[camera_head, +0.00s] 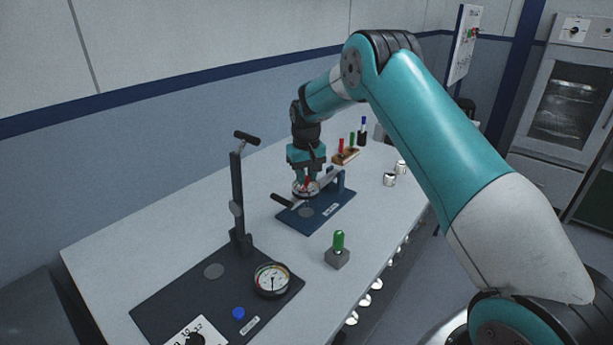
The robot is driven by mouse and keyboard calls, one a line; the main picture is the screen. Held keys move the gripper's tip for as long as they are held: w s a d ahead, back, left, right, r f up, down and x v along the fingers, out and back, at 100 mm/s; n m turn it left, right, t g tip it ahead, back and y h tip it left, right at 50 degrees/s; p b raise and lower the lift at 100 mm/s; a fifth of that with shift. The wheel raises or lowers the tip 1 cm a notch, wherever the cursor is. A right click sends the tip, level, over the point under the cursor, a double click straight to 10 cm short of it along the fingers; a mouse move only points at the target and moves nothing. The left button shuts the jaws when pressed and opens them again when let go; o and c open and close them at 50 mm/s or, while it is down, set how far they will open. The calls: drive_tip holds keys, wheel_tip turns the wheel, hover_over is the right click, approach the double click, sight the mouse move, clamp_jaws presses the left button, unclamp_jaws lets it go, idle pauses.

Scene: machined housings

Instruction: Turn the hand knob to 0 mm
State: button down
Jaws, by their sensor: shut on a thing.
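My gripper (306,182) points down over the dark blue fixture plate (330,214) in the middle of the bench. It is shut on a small red part (307,181) above a round pale dial-like piece (300,192). The fingers hide much of this part, and I cannot tell whether it is the hand knob. A black knob (195,340) on a white scale plate (180,328) with numbers is at the bottom left, cut off by the frame edge. My gripper is far from that knob. No 0 mm mark can be read on either scale.
A black column with a T-handle (237,190) stands on the near dark plate (165,292), with a round gauge (271,279). A green-topped plug (338,243) stands in a grey block. A wooden rack (345,156) and metal cylinders (390,179) are farther back. The left bench surface is clear.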

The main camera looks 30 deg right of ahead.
drive_tip(key=n, duration=0.5)
drive_tip(key=shift+r, duration=0.1)
drive_tip(key=shift+n, duration=0.3)
idle(0.4)
drive_tip(key=c, duration=0.9)
unclamp_jaws()
drive_tip(key=shift+c, duration=0.2)
wheel_tip(320, 180, up, 17)
drive_tip(key=b, duration=0.2)
drive_tip(key=shift+r, duration=0.15)
